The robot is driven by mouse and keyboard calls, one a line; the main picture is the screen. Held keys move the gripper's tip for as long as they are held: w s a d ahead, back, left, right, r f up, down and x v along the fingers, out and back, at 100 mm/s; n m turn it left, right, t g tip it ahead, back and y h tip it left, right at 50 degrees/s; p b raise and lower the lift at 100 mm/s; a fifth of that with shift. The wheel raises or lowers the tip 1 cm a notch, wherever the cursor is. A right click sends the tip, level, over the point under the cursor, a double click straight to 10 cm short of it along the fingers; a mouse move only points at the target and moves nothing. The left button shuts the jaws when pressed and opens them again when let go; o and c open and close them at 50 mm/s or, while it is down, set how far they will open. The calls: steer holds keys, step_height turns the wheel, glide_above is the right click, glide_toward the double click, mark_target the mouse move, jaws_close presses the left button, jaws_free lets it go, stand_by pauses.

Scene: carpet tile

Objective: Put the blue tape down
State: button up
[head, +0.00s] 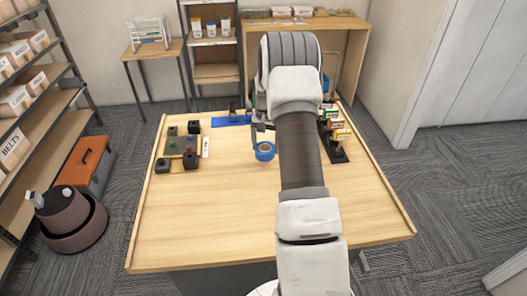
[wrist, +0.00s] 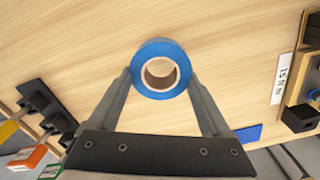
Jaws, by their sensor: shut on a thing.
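The blue tape (head: 264,151) is a roll with a brown core. My gripper (head: 262,138) is shut on it, and my arm reaches over the wooden table (head: 210,225) from the front. In the wrist view the tape (wrist: 160,69) sits between the two fingertips of my gripper (wrist: 158,80), with bare wood behind it. I cannot tell whether the tape touches the table top or hangs just above it.
A fixture with black corner blocks (head: 180,145) and a white label (head: 206,147) lie left. A blue strip (head: 231,121) lies behind. A black rack with small boxes (head: 335,138) stands right, partly behind my arm. The table's front left is clear.

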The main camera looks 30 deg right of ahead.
mark_target(263, 153)
steer(key=shift+w+a+f, duration=0.1)
steer(key=shift+w+f, duration=0.2)
steer(key=shift+w, duration=0.25)
steer(key=shift+f+p, duration=0.6)
steer(key=shift+f, duration=1.4)
steer(key=shift+f, duration=0.1)
steer(key=o, duration=1.2)
